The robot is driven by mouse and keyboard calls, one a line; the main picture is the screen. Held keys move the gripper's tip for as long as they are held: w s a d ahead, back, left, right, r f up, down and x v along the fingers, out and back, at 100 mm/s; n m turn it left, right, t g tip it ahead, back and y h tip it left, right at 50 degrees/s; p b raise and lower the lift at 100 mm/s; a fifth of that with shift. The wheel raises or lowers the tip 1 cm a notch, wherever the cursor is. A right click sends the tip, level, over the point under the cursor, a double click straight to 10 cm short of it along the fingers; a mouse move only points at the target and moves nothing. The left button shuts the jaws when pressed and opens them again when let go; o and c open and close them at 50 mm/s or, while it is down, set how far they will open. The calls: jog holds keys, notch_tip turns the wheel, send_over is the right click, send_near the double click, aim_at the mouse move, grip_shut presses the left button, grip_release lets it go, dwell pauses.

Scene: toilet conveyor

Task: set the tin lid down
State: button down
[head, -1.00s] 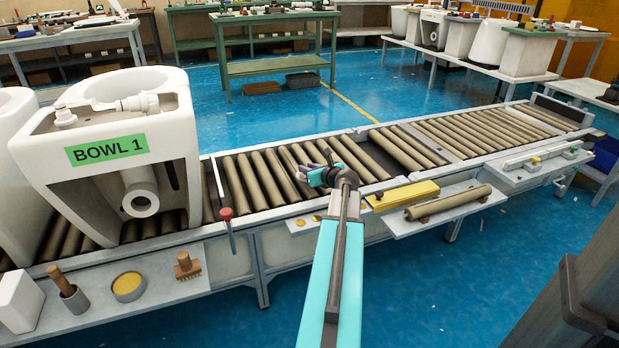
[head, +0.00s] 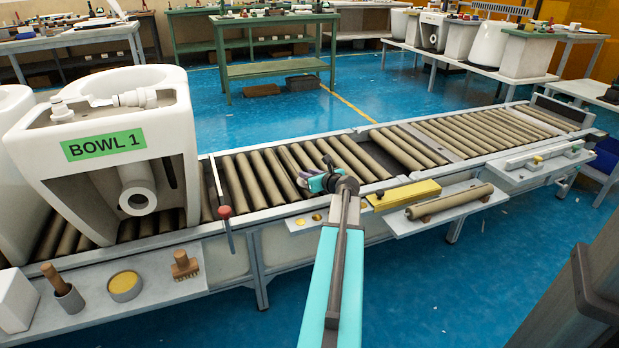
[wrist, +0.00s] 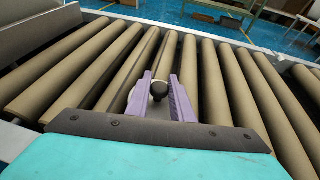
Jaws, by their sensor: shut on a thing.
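The tin lid shows in the wrist view only as a small dark round knob (wrist: 159,90) between my gripper's two purple fingers. The rest of the lid is mostly hidden behind the fingers and hand. My gripper (wrist: 160,76) is shut on the knob, above the conveyor rollers. In the head view my gripper (head: 304,181) is over the middle stretch of the conveyor, partly hidden by my own wrist. A round grey tin (head: 125,286) with yellow contents stands open on the front left shelf. I cannot tell the height of the lid above the rollers.
The roller conveyor (head: 262,178) runs across the view, with a dark roller-free gap just beyond my gripper. A white toilet marked BOWL 1 (head: 165,172) stands on its left. The front shelf holds a brush (head: 185,265) and a pestle in a cup (head: 66,291).

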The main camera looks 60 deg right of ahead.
dwell(0.3)
jog(key=c, duration=1.6)
grip_release()
jog(key=shift+f, duration=0.1)
jog(key=shift+o, duration=0.2)
jog(key=shift+s+r, duration=0.1)
jog(key=shift+r, duration=0.1)
jog(key=shift+s+a+r+p, duration=0.25)
jog(key=shift+s+a+p, duration=0.1)
jog(key=shift+s, duration=0.2)
jog(key=p+v, duration=0.2)
jog(key=v, duration=0.8)
jog(key=shift+s+a+p, duration=0.1)
jog(key=shift+s+p, duration=0.1)
jog(key=shift+p, duration=0.15)
jog(key=shift+r, duration=0.1)
